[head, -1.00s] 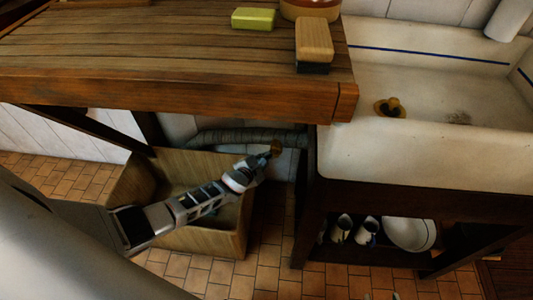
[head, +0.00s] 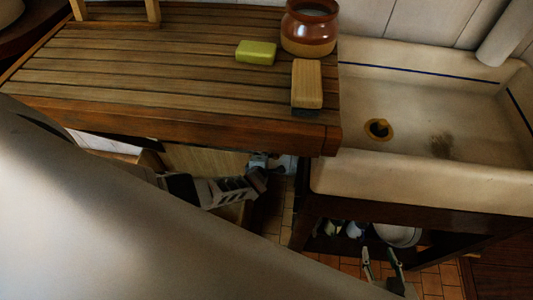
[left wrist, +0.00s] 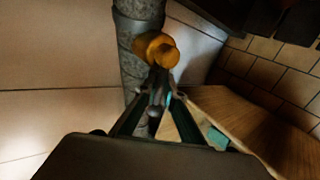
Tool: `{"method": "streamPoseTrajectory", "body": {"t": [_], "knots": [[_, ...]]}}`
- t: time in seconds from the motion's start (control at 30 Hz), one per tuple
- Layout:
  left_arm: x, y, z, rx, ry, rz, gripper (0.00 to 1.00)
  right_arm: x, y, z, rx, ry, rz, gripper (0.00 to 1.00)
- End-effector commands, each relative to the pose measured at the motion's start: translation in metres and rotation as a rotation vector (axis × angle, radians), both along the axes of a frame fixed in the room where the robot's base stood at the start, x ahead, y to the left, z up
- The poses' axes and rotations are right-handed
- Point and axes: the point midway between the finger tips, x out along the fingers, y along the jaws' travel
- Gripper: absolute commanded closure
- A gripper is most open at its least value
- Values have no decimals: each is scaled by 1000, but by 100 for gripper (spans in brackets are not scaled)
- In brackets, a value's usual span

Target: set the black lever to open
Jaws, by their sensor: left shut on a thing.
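In the left wrist view, a brass valve (left wrist: 156,48) sits on a grey wrapped pipe (left wrist: 132,68) against the pale wall. My left gripper (left wrist: 160,92) is just below the valve, its fingers shut on the dark lever (left wrist: 157,84); the fingers cover much of it, so its exact angle is hard to tell. In the head view, my left arm reaches under the counter edge, which hides the valve and the fingertips. My right gripper (head: 383,262) is at the bottom of the head view, its fingers apart and empty, in front of the sink stand.
The wooden counter (head: 150,62) overhangs the left arm. It holds a green soap (head: 256,52), a brush (head: 307,84) and a brown jar (head: 309,30). A white sink (head: 420,170) stands to the right, with crockery below. A wooden crate (left wrist: 245,125) is close beside the left gripper.

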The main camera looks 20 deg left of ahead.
Motion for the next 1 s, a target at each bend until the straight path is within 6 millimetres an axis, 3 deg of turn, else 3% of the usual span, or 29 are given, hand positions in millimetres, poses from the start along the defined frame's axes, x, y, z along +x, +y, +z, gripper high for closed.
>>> {"method": "streamPoseTrajectory", "body": {"t": [0.63, 0.67, 0.7, 1.0], "knots": [[-3, 3, 0, 34, 11, 3, 100, 1, 0, 4, -1, -1, 0, 60], [-3, 3, 0, 34, 11, 3, 84, 1, 0, 4, -1, -1, 0, 60], [-3, 3, 0, 34, 11, 3, 75, 1, 0, 4, -1, -1, 0, 60], [-2, 1, 1, 32, 9, 1, 75, 0, -1, 4, -4, 0, 0, 60]]}}
